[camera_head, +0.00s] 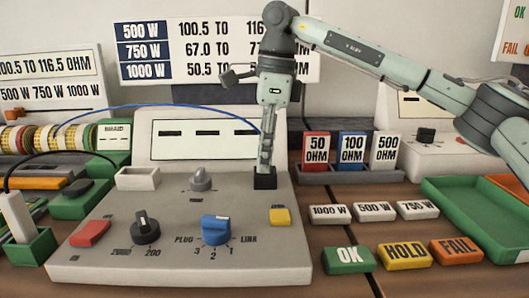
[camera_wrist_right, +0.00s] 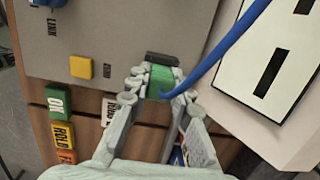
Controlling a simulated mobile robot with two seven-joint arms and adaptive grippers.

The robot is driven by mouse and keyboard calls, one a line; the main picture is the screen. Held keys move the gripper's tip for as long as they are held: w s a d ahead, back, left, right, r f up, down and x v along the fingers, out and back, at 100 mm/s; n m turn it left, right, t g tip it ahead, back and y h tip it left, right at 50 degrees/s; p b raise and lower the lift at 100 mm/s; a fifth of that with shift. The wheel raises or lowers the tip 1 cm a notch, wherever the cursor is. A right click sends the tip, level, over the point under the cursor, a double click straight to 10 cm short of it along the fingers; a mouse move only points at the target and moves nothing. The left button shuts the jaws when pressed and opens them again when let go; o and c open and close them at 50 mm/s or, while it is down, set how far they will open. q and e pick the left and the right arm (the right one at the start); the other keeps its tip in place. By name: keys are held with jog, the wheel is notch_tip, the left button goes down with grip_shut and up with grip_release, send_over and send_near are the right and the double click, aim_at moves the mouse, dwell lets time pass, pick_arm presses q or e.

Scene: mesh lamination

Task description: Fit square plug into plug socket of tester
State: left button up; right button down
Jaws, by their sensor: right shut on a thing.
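The grey tester (camera_head: 110,262) stands on the bench with knobs, buttons and a blank three-dash display. Its black square socket (camera_head: 265,181) is at the back right corner of the sloped panel. My right gripper (camera_head: 265,165) points down just over this socket. In the right wrist view the right gripper (camera_wrist_right: 160,88) is shut on the green square plug (camera_wrist_right: 162,80), with a blue cable (camera_wrist_right: 230,42) leaving it. The plug lines up with the black socket (camera_wrist_right: 163,57) and meets it or nearly so; I cannot tell how deep it sits. My left gripper is out of view.
Red, blue and white ohm blocks (camera_head: 353,150) stand behind right. White watt tags (camera_head: 374,211) and OK, HOLD, FAIL blocks (camera_head: 405,256) lie right of the tester. A green tray (camera_head: 460,195) is at far right. The blue cable arcs over the tester's left side.

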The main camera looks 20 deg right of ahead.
jog(key=shift+f, duration=0.25)
jog(key=c, duration=1.3)
grip_release()
jog(key=r, duration=0.4)
jog(key=d+r, duration=0.1)
jog(key=r, duration=0.7)
jog(key=shift+s+d, duration=0.2)
jog(key=shift+f, duration=0.15)
